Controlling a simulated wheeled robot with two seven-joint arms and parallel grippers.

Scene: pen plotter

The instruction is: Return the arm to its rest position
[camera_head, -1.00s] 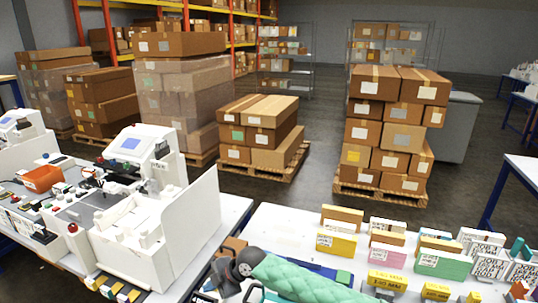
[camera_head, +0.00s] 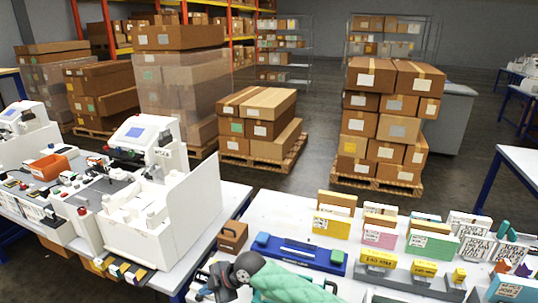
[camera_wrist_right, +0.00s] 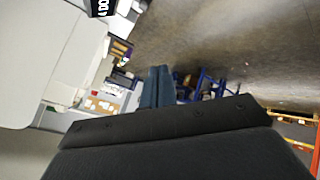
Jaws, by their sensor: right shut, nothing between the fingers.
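My right arm in its green padded sleeve (camera_head: 290,285) comes in at the bottom of the head view. It ends in a dark wrist and my right gripper (camera_head: 207,290), low over the near left part of the white table. In the right wrist view the two dark blue fingers (camera_wrist_right: 157,87) lie side by side with no gap, shut and empty. The fingers are small and partly cut off in the head view. My left gripper is not in view.
A blue holder (camera_head: 298,252) and a brown box (camera_head: 232,237) stand just beyond my right wrist. Rows of coloured cards and boxes (camera_head: 430,245) fill the table's right side. A white plotter machine (camera_head: 165,215) stands left. Stacked cartons (camera_head: 385,125) are on pallets behind.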

